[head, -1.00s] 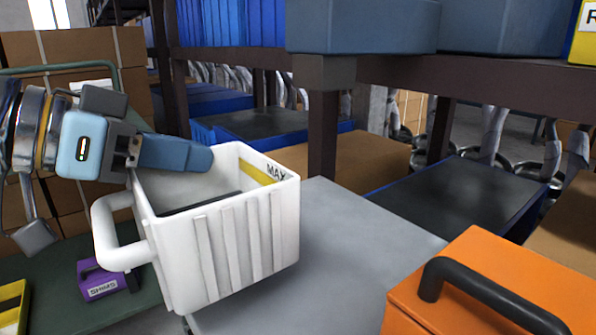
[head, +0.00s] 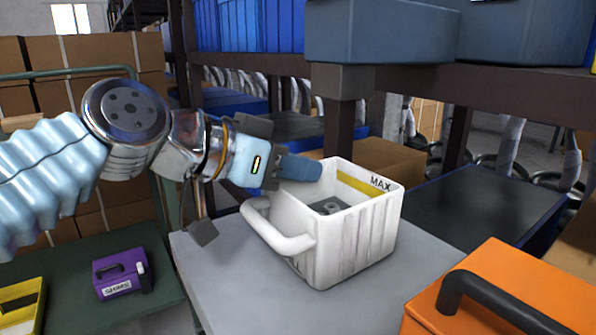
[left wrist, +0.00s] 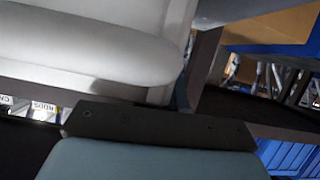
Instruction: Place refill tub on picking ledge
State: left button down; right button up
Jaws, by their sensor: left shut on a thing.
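The white refill tub (head: 345,235) has ribbed sides, a yellow band marked MAX and a loop handle (head: 278,228) facing left. Some dark grey contents show inside. My left gripper (head: 300,168) is shut on the tub at its back-left rim, with a blue-grey finger over the opening; the exact grip is partly hidden. The tub is upright over a flat grey surface (head: 225,265), which looks like the picking ledge. I cannot tell whether its base touches. In the left wrist view, a white part of the tub (left wrist: 80,45) fills the upper left. My right gripper is out of view.
An orange case (head: 520,295) with a black handle stands at the right front. A purple box (head: 120,275) and a yellow box (head: 20,305) lie on a green surface at left. A dark shelf post (head: 340,120) and beam stand behind the tub.

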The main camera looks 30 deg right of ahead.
pick_arm(q)
jog(key=c, duration=1.2)
grip_release()
jog(key=v, duration=1.2)
jog(key=shift+r, duration=0.1)
